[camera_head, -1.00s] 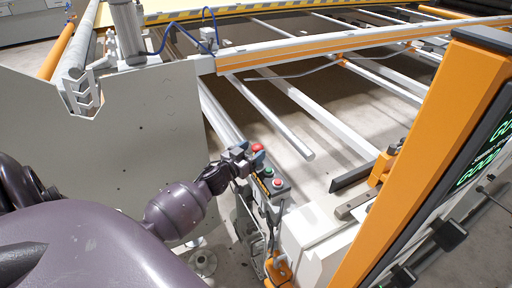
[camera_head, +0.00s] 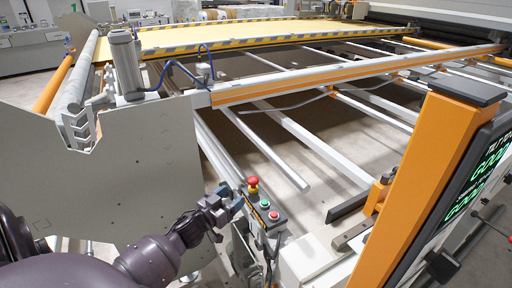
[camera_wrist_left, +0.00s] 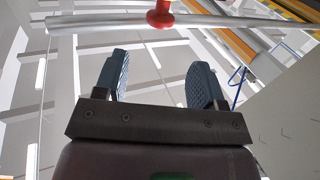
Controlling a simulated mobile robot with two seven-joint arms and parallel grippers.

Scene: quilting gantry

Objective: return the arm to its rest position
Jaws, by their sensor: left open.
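My left arm comes in from the lower left in the head view. My left gripper (camera_head: 238,200) is just left of a small control box (camera_head: 266,212), close beside it. In the left wrist view the gripper (camera_wrist_left: 158,80) is open, with two blue-grey ridged fingers apart and nothing between them. A red mushroom button (camera_head: 253,183) stands on the box; it also shows beyond the fingertips in the left wrist view (camera_wrist_left: 160,14). Whether the gripper touches the box cannot be told. My right gripper is out of view.
A green button (camera_head: 265,204) and a red button (camera_head: 273,215) sit on the box. A grey side panel (camera_head: 110,170) stands at left, an orange post (camera_head: 425,180) with a screen at right. White rails (camera_head: 290,125) and a yellow-edged bed (camera_head: 220,38) lie behind.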

